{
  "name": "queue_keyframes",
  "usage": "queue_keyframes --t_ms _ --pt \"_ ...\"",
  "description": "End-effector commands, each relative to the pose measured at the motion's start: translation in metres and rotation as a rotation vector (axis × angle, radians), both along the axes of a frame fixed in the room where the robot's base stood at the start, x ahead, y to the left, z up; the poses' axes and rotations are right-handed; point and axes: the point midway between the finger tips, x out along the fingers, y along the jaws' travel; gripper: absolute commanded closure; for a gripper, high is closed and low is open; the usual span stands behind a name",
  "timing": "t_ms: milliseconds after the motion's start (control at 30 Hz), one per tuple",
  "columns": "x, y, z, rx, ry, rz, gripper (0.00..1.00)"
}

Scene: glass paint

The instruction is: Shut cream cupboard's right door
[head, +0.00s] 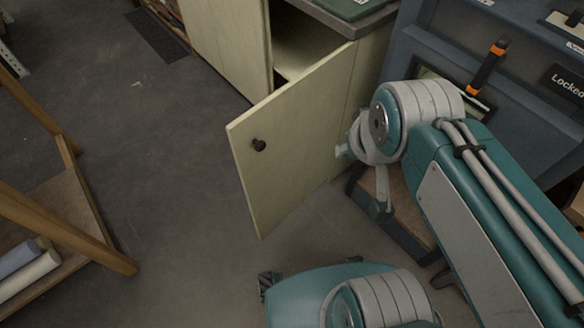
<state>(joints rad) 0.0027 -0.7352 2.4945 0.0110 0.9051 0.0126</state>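The cream cupboard (231,35) stands at the top middle in the head view. Its right door (290,150) is swung wide open toward me, with a small dark knob (259,145) near its free edge. A dark gap into the cupboard shows behind the door. The door to its left looks shut. My teal and grey arm reaches in from the lower right, and its joints are just right of the open door's hinge side. A dark part below those joints may be my gripper (377,205); its fingers cannot be made out. I see no clear contact with the door.
A blue-grey cabinet (408,48) with a "Locked" label stands at the right. A wooden frame (72,232) with rolls on its shelf is at the left. The floor (170,170) left of the open door is clear. A dark grate (158,33) lies at the top.

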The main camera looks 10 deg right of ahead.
Motion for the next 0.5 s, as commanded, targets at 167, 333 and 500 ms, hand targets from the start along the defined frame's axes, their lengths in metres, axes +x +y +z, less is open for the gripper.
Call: queue_keyframes --t_ms 167,333,500 --pt "0.017 0.007 -0.017 0.13 0.147 -0.139 1.0" --pt "0.038 0.017 -0.04 0.29 0.337 -0.339 1.0" --pt "0.059 0.027 -0.065 0.43 0.53 -0.551 1.0"
